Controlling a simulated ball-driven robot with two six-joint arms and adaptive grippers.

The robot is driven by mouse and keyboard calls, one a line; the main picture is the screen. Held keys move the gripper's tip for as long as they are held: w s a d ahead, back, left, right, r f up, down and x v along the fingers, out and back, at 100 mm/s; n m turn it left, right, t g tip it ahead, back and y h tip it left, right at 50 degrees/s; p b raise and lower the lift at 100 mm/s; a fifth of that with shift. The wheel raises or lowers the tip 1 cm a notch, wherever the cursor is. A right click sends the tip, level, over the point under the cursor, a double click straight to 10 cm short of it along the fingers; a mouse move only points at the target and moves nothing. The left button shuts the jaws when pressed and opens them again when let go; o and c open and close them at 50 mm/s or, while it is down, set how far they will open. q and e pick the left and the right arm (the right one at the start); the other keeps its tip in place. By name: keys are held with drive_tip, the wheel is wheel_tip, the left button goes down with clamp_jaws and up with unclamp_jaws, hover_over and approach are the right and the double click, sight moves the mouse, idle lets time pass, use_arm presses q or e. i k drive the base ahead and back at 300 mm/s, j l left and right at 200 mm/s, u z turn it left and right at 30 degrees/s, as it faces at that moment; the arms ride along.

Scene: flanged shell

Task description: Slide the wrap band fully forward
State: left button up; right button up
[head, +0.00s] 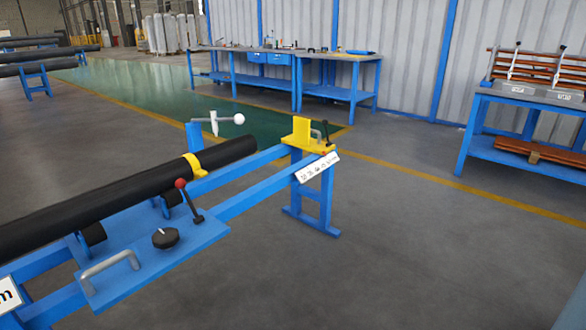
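The yellow wrap band (195,167) sits around the black pipe (110,198), a short way back from the pipe's right end. The pipe lies on a blue frame (245,190) and runs in from the left edge. Neither of my grippers is in view, and nothing touches the band from my side.
A blue plate beside the pipe carries a red-knobbed lever (182,185), a black knob (165,238) and a grey handle (108,263). Blue workbenches (335,92) stand farther back.

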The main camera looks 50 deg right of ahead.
sight(199, 173)
drive_tip(key=z, duration=1)
